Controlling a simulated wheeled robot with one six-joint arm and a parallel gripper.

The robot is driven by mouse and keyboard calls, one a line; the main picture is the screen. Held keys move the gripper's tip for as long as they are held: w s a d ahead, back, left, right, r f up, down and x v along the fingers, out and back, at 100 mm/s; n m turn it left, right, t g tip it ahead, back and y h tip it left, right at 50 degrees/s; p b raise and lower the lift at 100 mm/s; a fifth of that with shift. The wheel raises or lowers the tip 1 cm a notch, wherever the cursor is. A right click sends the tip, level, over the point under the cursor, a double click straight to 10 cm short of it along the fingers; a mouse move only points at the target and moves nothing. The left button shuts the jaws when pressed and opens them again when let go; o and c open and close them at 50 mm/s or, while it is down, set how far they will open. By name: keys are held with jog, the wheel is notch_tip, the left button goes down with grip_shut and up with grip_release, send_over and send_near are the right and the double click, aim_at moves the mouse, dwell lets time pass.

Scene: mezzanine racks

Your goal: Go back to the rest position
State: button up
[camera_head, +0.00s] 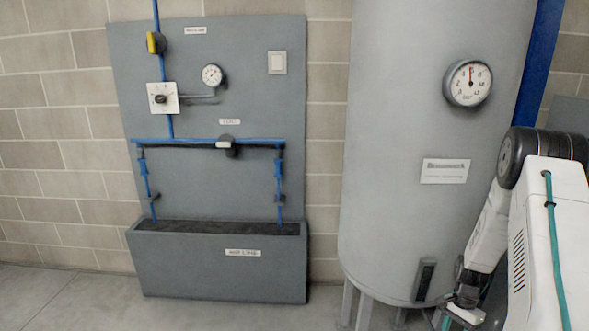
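My arm is folded at the right edge of the head view, its white links in front of the tank's right side. My gripper (466,312) is low at the bottom right, near the foot of the tank. It is small, dark and partly cut off by the frame's lower edge, so its fingers cannot be made out. I see nothing clearly held in it.
A large grey tank (400,130) with a round gauge (467,83) stands on legs close to my arm. Left of it, a grey panel (255,100) carries blue pipes, a valve and a small gauge (212,75), above a grey trough (200,268). The floor (50,300) at left is clear.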

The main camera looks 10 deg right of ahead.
jog(key=s+a+r+n, duration=0.1)
jog(key=a+r+n, duration=0.3)
jog(key=r, duration=0.5)
jog(key=s+a+r+n, duration=0.1)
jog(key=s+a+r, duration=0.1)
jog(key=a+r, duration=0.5)
jog(key=s+a+r+n, duration=0.1)
jog(key=a+r+n, duration=0.25)
jog(key=r, duration=0.65)
jog(key=s+a+r+n+t+h, duration=0.2)
jog(key=s+a+r+n+t, duration=0.2)
jog(key=s+a+r, duration=1.2)
jog(key=a+r+n, duration=0.1)
jog(key=n, duration=0.2)
jog(key=shift+s+r, duration=0.15)
